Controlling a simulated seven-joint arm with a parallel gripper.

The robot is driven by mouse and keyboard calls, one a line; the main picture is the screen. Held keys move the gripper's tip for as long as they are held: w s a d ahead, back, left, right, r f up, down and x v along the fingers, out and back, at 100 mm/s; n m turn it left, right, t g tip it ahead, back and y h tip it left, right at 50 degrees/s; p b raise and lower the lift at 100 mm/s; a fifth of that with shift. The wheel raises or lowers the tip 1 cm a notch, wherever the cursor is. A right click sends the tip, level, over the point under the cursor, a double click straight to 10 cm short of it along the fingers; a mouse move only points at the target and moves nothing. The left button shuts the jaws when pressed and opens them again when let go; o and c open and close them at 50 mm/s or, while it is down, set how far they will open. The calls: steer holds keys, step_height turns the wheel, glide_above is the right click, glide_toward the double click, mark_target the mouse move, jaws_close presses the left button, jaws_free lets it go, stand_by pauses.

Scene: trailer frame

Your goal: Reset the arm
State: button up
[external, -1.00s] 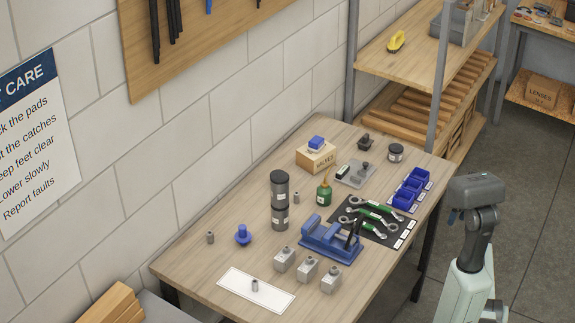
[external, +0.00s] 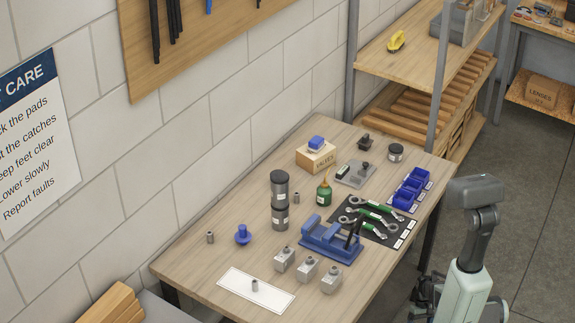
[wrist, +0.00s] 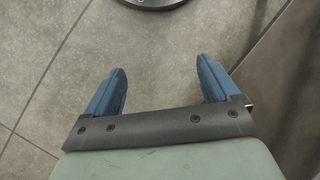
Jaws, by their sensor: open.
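My gripper (wrist: 162,76) shows in the wrist view with its two blue fingers wide apart and nothing between them. It points down over the grey floor tiles (wrist: 60,40). In the external view my arm (external: 472,240) stands at the right, beside the workbench (external: 215,255) and clear of its top. The gripper's fingers cannot be made out clearly there.
Wooden shelves (external: 425,70) stand behind. Open floor lies at the right.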

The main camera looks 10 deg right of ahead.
steer(key=s+a, duration=0.2)
steer(key=s, duration=0.7)
steer(key=s+a+r+m+g+h, duration=0.1)
steer(key=s+a, duration=0.1)
steer(key=s, duration=0.7)
steer(key=shift+s+a+r+g, duration=0.15)
steer(key=shift+a+g, duration=0.15)
steer(key=shift+a, duration=0.1)
